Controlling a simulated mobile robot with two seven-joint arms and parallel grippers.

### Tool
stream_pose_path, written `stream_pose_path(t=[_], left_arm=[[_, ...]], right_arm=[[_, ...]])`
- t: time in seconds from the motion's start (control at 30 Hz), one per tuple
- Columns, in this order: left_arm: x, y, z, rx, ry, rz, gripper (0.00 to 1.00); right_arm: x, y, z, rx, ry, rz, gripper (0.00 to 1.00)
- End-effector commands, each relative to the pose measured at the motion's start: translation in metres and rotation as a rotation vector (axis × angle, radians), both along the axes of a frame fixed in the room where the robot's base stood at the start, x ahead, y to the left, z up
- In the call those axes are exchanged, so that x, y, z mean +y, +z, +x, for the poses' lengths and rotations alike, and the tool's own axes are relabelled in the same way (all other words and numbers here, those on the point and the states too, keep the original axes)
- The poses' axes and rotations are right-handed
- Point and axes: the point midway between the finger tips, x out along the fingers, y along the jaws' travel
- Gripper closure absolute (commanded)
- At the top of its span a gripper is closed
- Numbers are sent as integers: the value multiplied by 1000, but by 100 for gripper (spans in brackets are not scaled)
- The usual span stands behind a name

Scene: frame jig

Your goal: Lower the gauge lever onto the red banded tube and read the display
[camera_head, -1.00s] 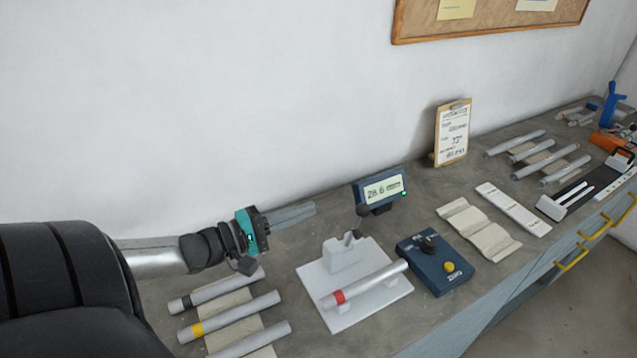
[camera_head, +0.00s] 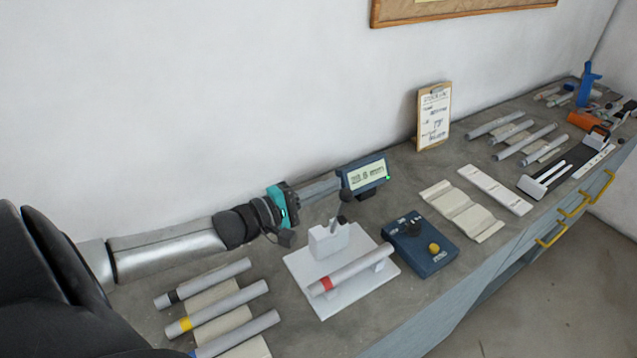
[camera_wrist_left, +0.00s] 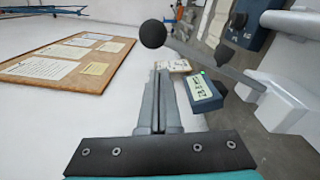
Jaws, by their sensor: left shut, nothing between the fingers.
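The red banded tube (camera_head: 352,268) lies across the white gauge base (camera_head: 345,303), its red band at the left end. The gauge lever (camera_head: 337,220) rises tilted from a white block (camera_head: 328,240) and ends in a black knob (camera_head: 344,195). The lever (camera_wrist_left: 215,60) and its knob (camera_wrist_left: 153,33) also show in the left wrist view. The display (camera_head: 364,174) is lit, its digits too blurred to read surely. My left gripper (camera_head: 336,183) is shut and empty, behind the lever and beside the display; no contact with the knob is visible. My right gripper is out of view.
Several grey tubes, one yellow banded (camera_head: 215,309), lie front left. A dark blue box (camera_head: 420,245) with a yellow button stands right of the base. A clipboard (camera_head: 434,117) stands against the wall. Further tubes and tools fill the bench's far right.

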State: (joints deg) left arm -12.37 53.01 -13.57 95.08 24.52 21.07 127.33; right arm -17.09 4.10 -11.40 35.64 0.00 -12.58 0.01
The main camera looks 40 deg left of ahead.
Motion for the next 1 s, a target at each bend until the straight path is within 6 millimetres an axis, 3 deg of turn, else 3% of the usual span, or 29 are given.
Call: stream_pose_path(t=[0.33, 0.73, 1.0], left_arm=[[-18, 8, -16, -2, 0, 2, 100], [-18, 7, -15, -6, 0, 10, 100], [-21, 6, -6, -45, 1, 105, 100]], right_arm=[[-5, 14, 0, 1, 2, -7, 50], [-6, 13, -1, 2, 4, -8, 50], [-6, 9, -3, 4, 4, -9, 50]])
